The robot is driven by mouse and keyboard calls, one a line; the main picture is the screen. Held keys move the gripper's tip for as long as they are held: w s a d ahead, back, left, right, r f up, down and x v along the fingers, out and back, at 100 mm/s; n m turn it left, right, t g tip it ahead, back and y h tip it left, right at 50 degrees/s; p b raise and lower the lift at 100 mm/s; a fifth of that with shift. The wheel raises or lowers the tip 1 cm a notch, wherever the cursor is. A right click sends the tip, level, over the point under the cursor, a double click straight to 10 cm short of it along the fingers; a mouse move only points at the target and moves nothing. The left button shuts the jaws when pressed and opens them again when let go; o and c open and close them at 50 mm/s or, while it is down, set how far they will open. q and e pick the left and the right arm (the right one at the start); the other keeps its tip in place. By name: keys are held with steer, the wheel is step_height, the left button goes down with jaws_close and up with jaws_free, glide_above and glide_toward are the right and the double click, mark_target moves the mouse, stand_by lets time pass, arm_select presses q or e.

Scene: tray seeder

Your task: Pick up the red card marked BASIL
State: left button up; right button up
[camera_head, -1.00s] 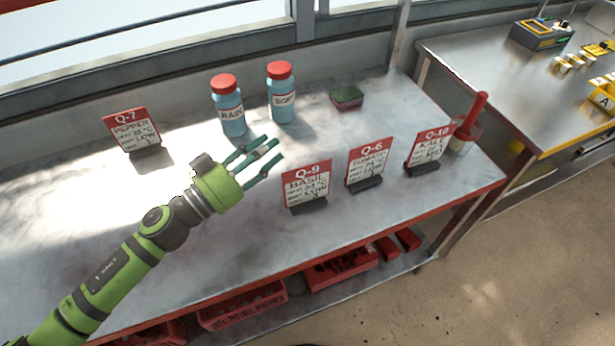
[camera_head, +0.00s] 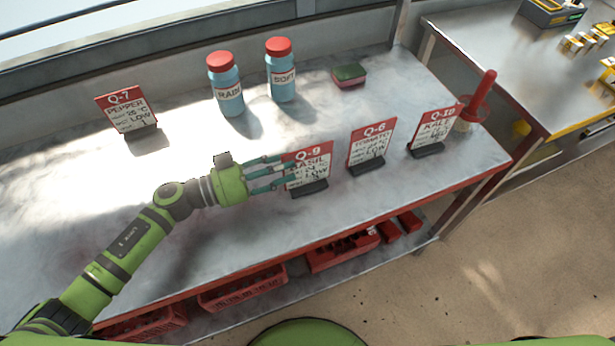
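The red and white card marked BASIL, Q-9 (camera_head: 318,172), stands upright in a dark base on the metal table (camera_head: 228,215). My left gripper (camera_head: 285,174) is at the card's left edge, its fingers reaching from the left and overlapping that edge in the picture. The fingers look spread apart. I cannot tell whether they touch the card. Part of the card's left side is hidden behind the fingers. My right gripper is not in view.
The TOMATO card (camera_head: 371,143) and KALE card (camera_head: 433,130) stand to the right, the PEPPER card (camera_head: 127,109) at far left. Blue bottles RAIN (camera_head: 226,85) and SOFT (camera_head: 281,71), and a sponge (camera_head: 349,75), stand behind. Red crates (camera_head: 243,288) sit below.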

mark_target(307, 169)
arm_select(q)
steer(key=x, duration=0.6)
steer(key=shift+p, duration=0.35)
jaws_close()
